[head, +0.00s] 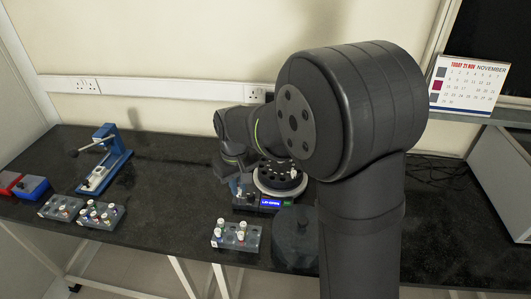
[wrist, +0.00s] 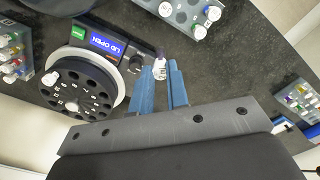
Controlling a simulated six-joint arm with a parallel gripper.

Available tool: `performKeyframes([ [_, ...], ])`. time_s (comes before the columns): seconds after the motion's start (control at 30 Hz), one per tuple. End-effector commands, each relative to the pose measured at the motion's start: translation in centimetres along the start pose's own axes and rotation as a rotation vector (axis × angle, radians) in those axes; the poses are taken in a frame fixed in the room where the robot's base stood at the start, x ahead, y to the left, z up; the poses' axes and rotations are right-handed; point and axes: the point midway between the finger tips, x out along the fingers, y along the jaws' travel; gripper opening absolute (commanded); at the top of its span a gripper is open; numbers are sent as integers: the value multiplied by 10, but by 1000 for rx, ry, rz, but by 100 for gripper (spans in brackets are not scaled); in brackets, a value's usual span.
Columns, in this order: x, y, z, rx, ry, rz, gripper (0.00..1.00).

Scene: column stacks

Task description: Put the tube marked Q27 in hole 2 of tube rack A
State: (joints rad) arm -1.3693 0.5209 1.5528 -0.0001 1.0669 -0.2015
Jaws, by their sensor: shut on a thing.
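My gripper (wrist: 160,70) has blue fingers closed on a small tube (wrist: 159,67) with a pale cap; its marking is too small to read. The tube is above the dark bench, beside the centrifuge. In the head view my gripper is mostly hidden by my arm, near the centrifuge's left side. One tube rack (head: 243,251) stands in front of the centrifuge with several tubes and some empty holes; a rack also shows at the top of the wrist view (wrist: 177,18). Two more racks stand at left, one grey (head: 55,213) and one fuller (head: 96,222). I cannot read which rack is A.
The centrifuge (head: 278,182) is open, its rotor (wrist: 80,88) showing, and its display (wrist: 107,43) reads LID OPEN. A blue press-like device (head: 113,160) and red and blue boxes (head: 32,188) stand at left. The middle-left bench is clear.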

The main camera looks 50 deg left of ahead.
Motion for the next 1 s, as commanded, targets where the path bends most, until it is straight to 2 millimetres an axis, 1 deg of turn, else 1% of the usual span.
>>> performKeyframes([
  [0.03, 4, -18, 10, -7, -1, 0, 0],
  [0.1, 9, -37, 22, -5, 0, 0, 0],
  [0.2, 15, -55, 36, -4, 0, 0, 0],
  [0.3, 18, -65, 43, -1, 1, 0, 0],
  [0.4, 21, -69, 46, 0, 1, 0, 0],
  [0.57, 28, -69, 47, 1, 0, 0, 0],
  [0.9, 52, -68, 46, 0, -1, 0, 0],
  [1.0, 57, -68, 46, 0, 0, 0, 0],
])
